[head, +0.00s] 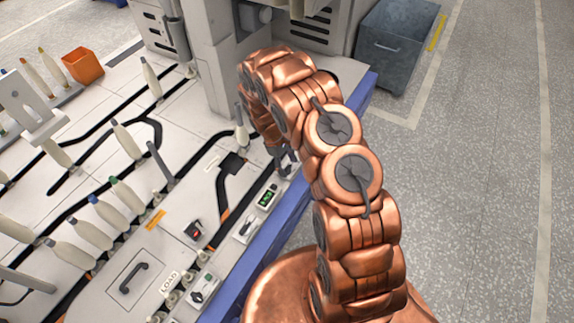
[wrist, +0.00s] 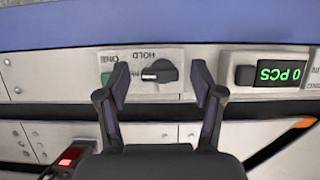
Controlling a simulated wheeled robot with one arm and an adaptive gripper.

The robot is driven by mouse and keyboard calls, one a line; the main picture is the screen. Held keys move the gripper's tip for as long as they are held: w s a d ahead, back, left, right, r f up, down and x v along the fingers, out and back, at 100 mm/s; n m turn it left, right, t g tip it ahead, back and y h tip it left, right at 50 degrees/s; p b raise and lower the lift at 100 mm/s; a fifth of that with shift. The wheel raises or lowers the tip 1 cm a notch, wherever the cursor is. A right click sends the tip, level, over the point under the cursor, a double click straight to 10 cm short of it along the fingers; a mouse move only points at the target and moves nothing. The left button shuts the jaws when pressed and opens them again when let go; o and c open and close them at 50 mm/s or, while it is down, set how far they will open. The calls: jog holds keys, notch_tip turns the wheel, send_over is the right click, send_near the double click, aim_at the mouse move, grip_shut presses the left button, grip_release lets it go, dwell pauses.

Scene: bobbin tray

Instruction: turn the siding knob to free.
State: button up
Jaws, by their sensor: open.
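A dark round knob (wrist: 158,72) sits on a light panel plate in the wrist view. Its white pointer line points left in that view. The word HOLD is printed above it, and a second label at the upper left is only partly readable. No FREE label is readable. My gripper (wrist: 160,82) is open, with one finger on each side of the knob and a visible gap on both sides. In the head view my gripper (head: 284,163) is low over the panel by the table's blue edge, and it hides this knob.
A green counter display (wrist: 270,74) reading 0 PCS is right of the knob. A dark switch with a red light (head: 194,230) and several bobbins (head: 92,235) stand left.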

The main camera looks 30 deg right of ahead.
jog(key=v, duration=1.2)
jog(key=shift+s+d, duration=0.1)
jog(key=s+a+r+m, duration=0.1)
jog(key=s+r+m, duration=0.1)
jog(key=s+r, duration=0.6)
jog(key=s+a+r+m, duration=0.1)
jog(key=s+r+m, duration=0.1)
jog(key=s+r, duration=0.65)
jog(key=s+a+r+m+y, duration=0.1)
jog(key=s+a+r, duration=0.15)
jog(key=s, duration=0.45)
jog(key=s+a+r+m+y, duration=0.1)
jog(key=s+a+r, duration=0.1)
jog(key=s+r, duration=0.35)
jog(key=s+a+r+m+y, duration=0.1)
jog(key=s+a+r, duration=0.1)
jog(key=s, duration=0.7)
notch_tip(320, 180, up, 26)
jog(key=t+p, duration=0.2)
jog(key=p, duration=2.3)
jog(key=shift+s+d, duration=0.3)
